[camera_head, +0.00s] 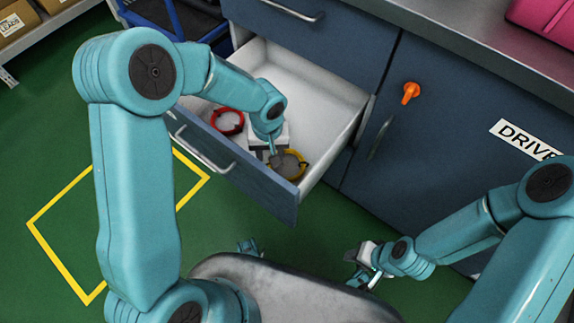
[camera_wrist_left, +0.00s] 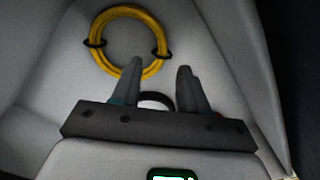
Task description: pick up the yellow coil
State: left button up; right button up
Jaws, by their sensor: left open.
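The yellow coil (camera_head: 304,167) lies on the floor of the open white-lined drawer (camera_head: 318,100), near its front right corner. In the left wrist view the coil (camera_wrist_left: 162,38) is a ring with dark ties on two sides, lying ahead of my fingers. My left gripper (camera_head: 274,156) reaches down into the drawer and hides part of the coil in the head view. Its two fingers (camera_wrist_left: 160,70) are apart, with nothing held between them; the left fingertip overlaps the coil's near edge in the picture. My right gripper (camera_head: 362,264) is outside the drawer, low at the right; its jaw state is unclear.
A red coil (camera_head: 241,122) lies in the same drawer, left of my left gripper. The drawer's front panel and walls enclose both coils. An orange knob (camera_head: 411,92) sticks out of the blue cabinet (camera_head: 450,110). A blue cart (camera_head: 180,25) stands behind; green floor is clear at left.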

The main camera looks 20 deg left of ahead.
pick_arm(q)
notch_tip(320, 180, down, 5)
jog(key=shift+s+a+r+b, duration=0.1)
jog(key=shift+b, duration=0.7)
jog(key=shift+r, duration=0.1)
jog(key=shift+c, duration=0.3)
grip_shut()
jog(key=shift+r, duration=0.15)
